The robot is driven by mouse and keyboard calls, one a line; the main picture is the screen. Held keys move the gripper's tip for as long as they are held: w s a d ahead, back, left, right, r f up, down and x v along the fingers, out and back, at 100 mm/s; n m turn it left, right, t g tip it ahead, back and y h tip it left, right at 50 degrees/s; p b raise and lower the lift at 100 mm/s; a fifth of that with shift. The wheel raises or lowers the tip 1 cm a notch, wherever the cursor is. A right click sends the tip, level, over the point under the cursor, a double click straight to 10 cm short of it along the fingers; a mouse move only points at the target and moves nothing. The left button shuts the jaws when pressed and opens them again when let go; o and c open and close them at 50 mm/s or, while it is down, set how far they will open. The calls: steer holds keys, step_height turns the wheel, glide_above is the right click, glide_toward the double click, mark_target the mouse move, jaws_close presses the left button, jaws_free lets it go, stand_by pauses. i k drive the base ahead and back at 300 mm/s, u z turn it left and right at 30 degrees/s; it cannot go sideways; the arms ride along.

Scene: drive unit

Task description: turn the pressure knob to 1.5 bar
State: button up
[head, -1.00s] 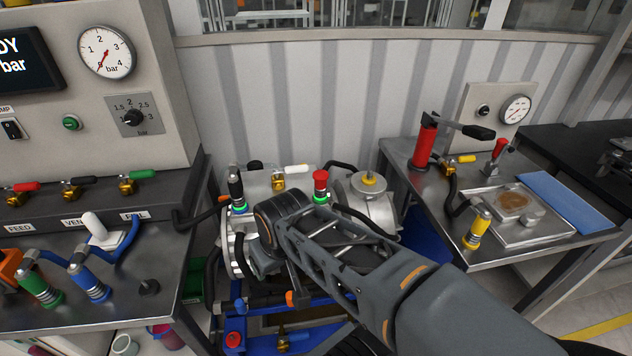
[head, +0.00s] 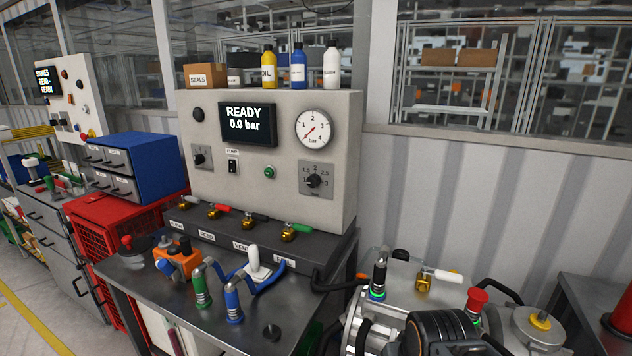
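The pressure knob (head: 313,181) is a black knob on a grey scale plate (head: 325,188) marked 1.5, 2, 2.5 and 3 around it, on the front of the beige panel (head: 345,160). The exact setting of its pointer is too small to read. The round gauge (head: 313,128) above it has a red needle at the low end. The display (head: 247,124) reads READY 0.0 bar. Part of my dark arm shows at the bottom right, over the drive unit. My gripper's fingers are not in view.
Below the panel, several valves (head: 288,233) with coloured levers line a dark ledge. The drive unit (head: 400,310) with a red-capped coupling (head: 476,301) stands right of the bench.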

mark_target(315, 179)
steer(key=k, duration=1.15)
steer(key=u, duration=1.05)
steer(key=i, duration=1.05)
steer(key=z, duration=0.55)
steer(key=i, duration=0.6)
steer(key=z, duration=0.6)
